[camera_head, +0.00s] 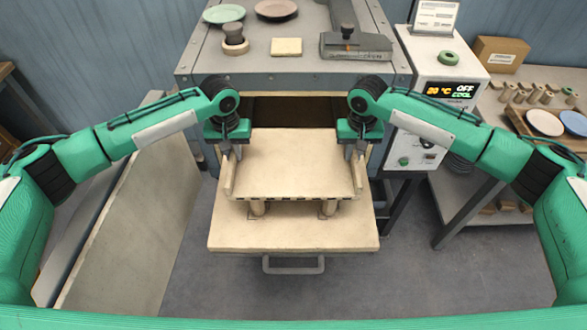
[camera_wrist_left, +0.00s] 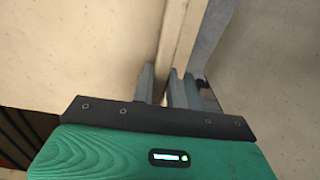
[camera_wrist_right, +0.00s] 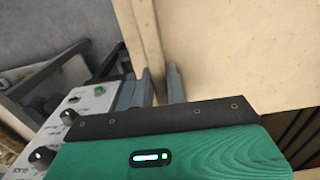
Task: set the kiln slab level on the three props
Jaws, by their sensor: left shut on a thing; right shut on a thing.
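The cream kiln slab (camera_head: 293,165), with raised side rims, is over the pulled-out kiln shelf (camera_head: 230,236). It looks about level. Two short props, a left one (camera_head: 258,208) and a right one (camera_head: 328,208), show under its front edge. The third prop is hidden. I cannot tell whether the slab touches the props. My left gripper (camera_head: 229,154) is shut on the slab's left rim, also seen in the left wrist view (camera_wrist_left: 176,45). My right gripper (camera_head: 357,154) is shut on the right rim, which shows in the right wrist view (camera_wrist_right: 148,35).
The kiln (camera_head: 290,78) stands behind, its mouth open, with a cup, plates and a tile on top. A control box (camera_head: 440,75) is at right, before a side table of plates and spools. A pale panel (camera_head: 130,230) leans at left. The shelf has a front handle (camera_head: 293,268).

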